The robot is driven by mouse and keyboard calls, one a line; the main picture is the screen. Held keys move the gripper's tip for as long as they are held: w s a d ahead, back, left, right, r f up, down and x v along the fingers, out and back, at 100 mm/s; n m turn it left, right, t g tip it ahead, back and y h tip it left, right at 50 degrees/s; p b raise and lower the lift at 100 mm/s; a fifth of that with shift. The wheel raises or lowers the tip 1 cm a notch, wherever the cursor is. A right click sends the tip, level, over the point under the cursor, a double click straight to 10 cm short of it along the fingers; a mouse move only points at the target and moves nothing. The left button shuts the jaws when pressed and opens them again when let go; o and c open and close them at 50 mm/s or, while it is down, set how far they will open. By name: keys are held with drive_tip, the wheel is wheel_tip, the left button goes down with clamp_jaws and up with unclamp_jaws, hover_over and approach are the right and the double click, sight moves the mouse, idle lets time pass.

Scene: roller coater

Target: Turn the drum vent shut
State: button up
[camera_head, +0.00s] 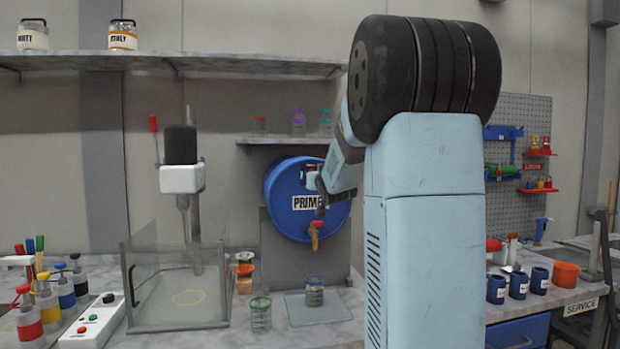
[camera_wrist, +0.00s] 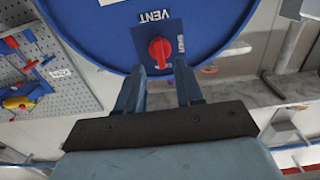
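A blue drum (camera_head: 279,208) with a white PRIMER label lies on its side, its round face toward me. There the red vent knob (camera_wrist: 160,52) sits on a dark blue plate below the word VENT. The knob's long axis is about upright in the picture. SHUT is printed to its right; lettering below it is too small to read. My gripper (camera_wrist: 159,68) is open and empty, its fingers spread left and right just below the knob.
An orange tap (camera_head: 315,232) hangs under the drum face, above a jar (camera_head: 314,291) on a grey plate. A shelf (camera_head: 270,140) with bottles is above the drum. A clear-walled box (camera_head: 175,300) stands left, and dark blue cups (camera_head: 518,285) stand right.

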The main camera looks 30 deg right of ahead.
drive_tip(key=shift+x, duration=2.5)
clamp_jaws()
drive_tip(key=shift+a, duration=0.2)
